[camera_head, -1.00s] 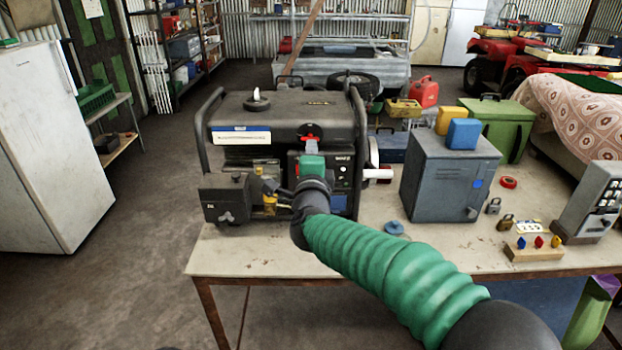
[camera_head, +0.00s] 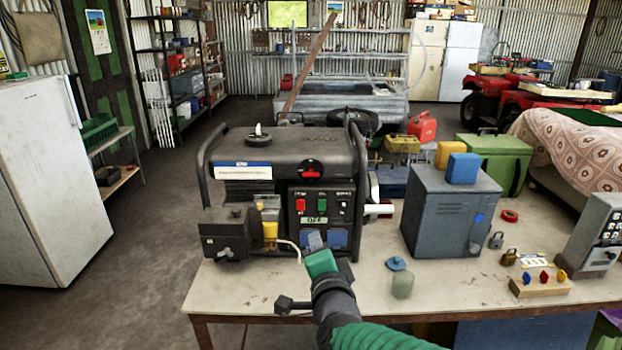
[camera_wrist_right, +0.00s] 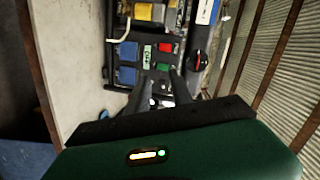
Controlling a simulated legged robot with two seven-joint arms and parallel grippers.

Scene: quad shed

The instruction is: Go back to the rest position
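My right gripper (camera_head: 318,285) is low in front of the generator (camera_head: 300,158), over the table's front edge and apart from the generator. Its green sleeved arm comes in from the bottom. In the right wrist view the two dark fingers (camera_wrist_right: 160,82) are spread with nothing between them. They point at the generator's panel, which has a red button (camera_head: 300,205), a green button (camera_head: 322,206) and a sign reading OFF (camera_head: 314,220). Above the panel is a round black knob with a red bar (camera_head: 310,170). My left gripper is not in view.
The table (camera_head: 440,292) holds a grey metal cabinet (camera_head: 445,218), padlocks (camera_head: 509,257), a wooden block with coloured pegs (camera_head: 541,287), a blue disc (camera_head: 397,263) and a grey control box (camera_head: 592,235). A white fridge (camera_head: 50,185) stands left. Floor between is clear.

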